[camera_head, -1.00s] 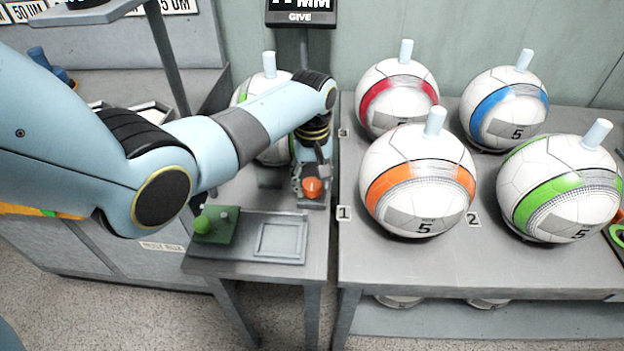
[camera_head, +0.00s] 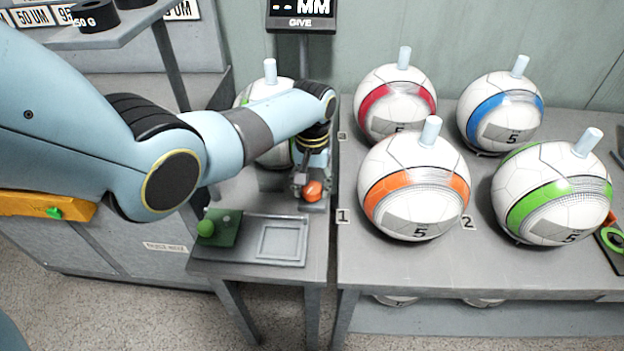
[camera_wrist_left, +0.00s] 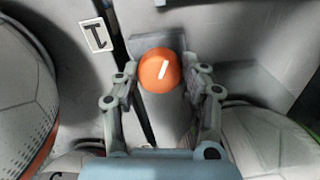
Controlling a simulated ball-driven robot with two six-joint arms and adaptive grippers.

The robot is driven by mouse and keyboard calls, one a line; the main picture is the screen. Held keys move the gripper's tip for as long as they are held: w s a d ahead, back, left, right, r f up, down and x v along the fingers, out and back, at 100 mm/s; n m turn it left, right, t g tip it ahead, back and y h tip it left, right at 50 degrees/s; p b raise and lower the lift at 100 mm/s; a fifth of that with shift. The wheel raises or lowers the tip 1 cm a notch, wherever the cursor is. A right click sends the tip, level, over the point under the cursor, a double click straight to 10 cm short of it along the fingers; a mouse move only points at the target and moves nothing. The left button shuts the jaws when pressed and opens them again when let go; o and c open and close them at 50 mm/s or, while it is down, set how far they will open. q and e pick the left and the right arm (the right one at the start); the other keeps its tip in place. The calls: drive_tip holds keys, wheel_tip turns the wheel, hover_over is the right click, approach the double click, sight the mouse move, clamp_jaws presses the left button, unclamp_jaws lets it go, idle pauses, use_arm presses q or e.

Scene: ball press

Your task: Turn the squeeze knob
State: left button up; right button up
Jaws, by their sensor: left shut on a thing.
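The squeeze knob (camera_head: 313,190) is a round orange knob low on the front of the press at the back of the small grey table. In the left wrist view the knob (camera_wrist_left: 160,70) shows a white line slanting up to the right. My left gripper (camera_head: 307,188) reaches down to it. Its two fingers (camera_wrist_left: 162,75) are shut on the knob from both sides in the wrist view. A white ball with a green band (camera_head: 268,97) stands in the press, partly hidden behind my left arm. The display (camera_head: 302,12) above reads "-- MM" and "GIVE". My right gripper is not in view.
The right table holds several balls with white plugs, the orange-banded ball (camera_head: 414,187) nearest the press. A shelf with black weights (camera_head: 96,17) is at upper left.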

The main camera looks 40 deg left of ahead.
sight(312, 187)
use_arm(q)
drive_tip(key=m+p, duration=0.1)
drive_tip(key=m, duration=0.3)
drive_tip(key=shift+m, duration=0.3)
drive_tip(key=shift+m+p, duration=0.55)
drive_tip(key=shift+m, duration=1.45)
drive_tip(key=o, duration=1.2)
wheel_tip(312, 187, up, 12)
